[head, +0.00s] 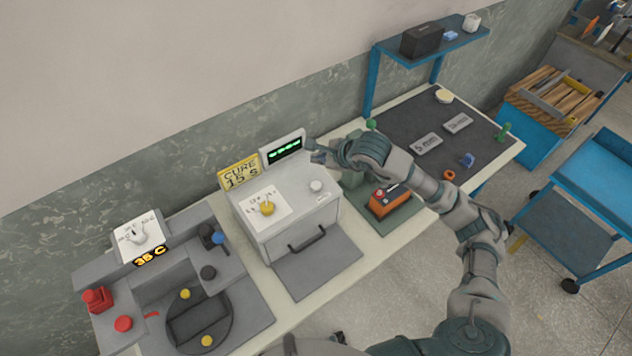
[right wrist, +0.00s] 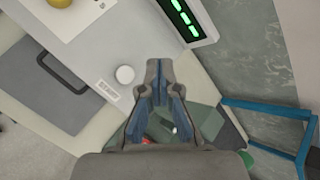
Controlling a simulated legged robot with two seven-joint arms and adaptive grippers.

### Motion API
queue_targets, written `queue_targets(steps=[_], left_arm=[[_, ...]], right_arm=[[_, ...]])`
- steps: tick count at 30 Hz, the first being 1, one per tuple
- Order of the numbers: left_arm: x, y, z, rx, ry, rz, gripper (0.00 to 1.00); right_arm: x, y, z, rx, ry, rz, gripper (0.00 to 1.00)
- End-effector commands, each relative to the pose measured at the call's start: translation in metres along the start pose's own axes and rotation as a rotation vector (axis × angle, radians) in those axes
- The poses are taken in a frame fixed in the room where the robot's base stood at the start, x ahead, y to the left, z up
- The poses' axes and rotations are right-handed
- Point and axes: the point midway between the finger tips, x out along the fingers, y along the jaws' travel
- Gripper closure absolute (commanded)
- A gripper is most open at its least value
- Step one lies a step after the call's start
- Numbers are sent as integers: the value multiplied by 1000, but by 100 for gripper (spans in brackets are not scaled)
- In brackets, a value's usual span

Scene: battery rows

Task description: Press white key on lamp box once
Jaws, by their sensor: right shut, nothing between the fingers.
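The pale grey lamp box (head: 283,232) stands mid-bench, with a drawer-like handle on its front. Its white round key (head: 316,185) sits on the top at the right and also shows in the right wrist view (right wrist: 125,74). A yellow knob (head: 267,208) sits on the dial sheet beside it. A display (head: 285,151) with green characters stands at the box's back. My right gripper (head: 314,151) is shut and empty, beside the display and above and behind the white key, apart from it. In the right wrist view its fingertips (right wrist: 159,66) are right of the key. My left gripper is not visible.
A yellow CURE 15 S sign (head: 239,172) stands at the box's back left. An orange device (head: 389,203) sits on a green mat to the right. A grey station (head: 189,283) with red buttons is on the left. A blue shelf (head: 431,42) stands behind.

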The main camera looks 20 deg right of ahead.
Motion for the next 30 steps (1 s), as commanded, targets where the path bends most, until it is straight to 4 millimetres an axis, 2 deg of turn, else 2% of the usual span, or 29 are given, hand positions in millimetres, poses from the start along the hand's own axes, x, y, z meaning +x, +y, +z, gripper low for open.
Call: queue_targets(steps=[11, 21, 24, 30], left_arm=[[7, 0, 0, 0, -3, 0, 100], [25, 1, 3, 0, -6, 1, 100], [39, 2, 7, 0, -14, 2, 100], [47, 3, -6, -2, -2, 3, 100]], right_arm=[[12, 8, -8, 3, -1, 3, 100], [45, 32, -32, 3, 0, 4, 100], [56, 39, -40, 2, -1, 2, 100], [64, 45, -45, 2, -1, 2, 100]])
